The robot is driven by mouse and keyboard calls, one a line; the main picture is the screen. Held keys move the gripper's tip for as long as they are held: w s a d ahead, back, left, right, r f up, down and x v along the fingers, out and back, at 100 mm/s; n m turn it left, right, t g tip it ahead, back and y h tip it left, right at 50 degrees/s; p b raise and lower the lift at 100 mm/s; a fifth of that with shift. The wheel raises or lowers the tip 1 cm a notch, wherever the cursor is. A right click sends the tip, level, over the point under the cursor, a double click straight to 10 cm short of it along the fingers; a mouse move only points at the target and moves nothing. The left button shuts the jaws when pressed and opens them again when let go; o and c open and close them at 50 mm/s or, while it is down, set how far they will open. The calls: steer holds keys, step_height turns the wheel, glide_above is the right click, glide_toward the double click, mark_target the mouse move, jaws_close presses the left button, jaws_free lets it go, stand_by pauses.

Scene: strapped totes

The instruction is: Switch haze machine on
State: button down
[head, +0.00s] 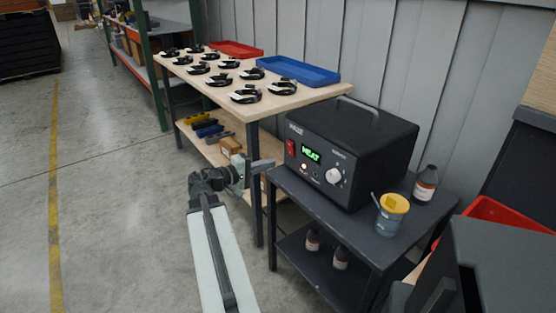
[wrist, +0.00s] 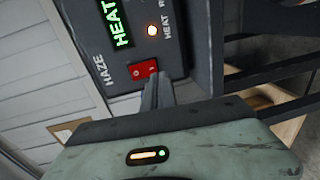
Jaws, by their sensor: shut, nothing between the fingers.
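The haze machine (head: 365,145) is a black box with a carry handle, standing on a dark grey cart. Its front has a red rocker switch (head: 291,148), a green display (head: 311,154) reading HEAT, a small lit amber lamp (head: 304,167) and a pale knob (head: 333,176). The switch (wrist: 144,74) also shows in the wrist view, beside the word HAZE. My gripper (head: 268,165) is shut and empty, left of the machine's front. In the wrist view my shut fingers (wrist: 161,80) end right beside the switch; I cannot tell whether they touch it.
The dark cart (head: 300,190) also carries a brown bottle (head: 426,184) and a small blue tub with yellow (head: 391,212). More bottles stand on its lower shelf. A wooden table (head: 310,96) with several black straps and a blue tray (head: 298,70) stands behind. The floor at left is clear.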

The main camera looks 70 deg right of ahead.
steer(key=v, duration=0.7)
steer(key=shift+f+b, duration=0.3)
steer(key=shift+f, duration=0.55)
steer(key=shift+w+a, duration=0.15)
steer(key=shift+w, duration=0.1)
steer(key=w+a+f+n+t+y, duration=0.15)
steer(key=w+a+f+t, duration=0.25)
steer(key=w+a, duration=0.55)
steer(key=w+a+f+n+t, duration=0.3)
steer(key=w+a, duration=0.6)
steer(key=w, duration=0.2)
steer(key=w+a+f+n+t+y, duration=0.15)
steer(key=a+f+y, duration=0.3)
steer(key=a, duration=0.65)
steer(key=w+a+f+y, duration=0.25)
steer(key=a+f, duration=0.25)
steer(key=a, duration=0.7)
steer(key=w+a+f+n+t+y, duration=0.1)
steer(key=a+f+y, duration=0.4)
steer(key=a, duration=0.6)
step_height(320, 180, up, 38)
steer(key=a+p, duration=0.1)
steer(key=p, duration=3.6)
steer(key=shift+s+a, duration=0.35)
steer(key=shift+a, duration=0.05)
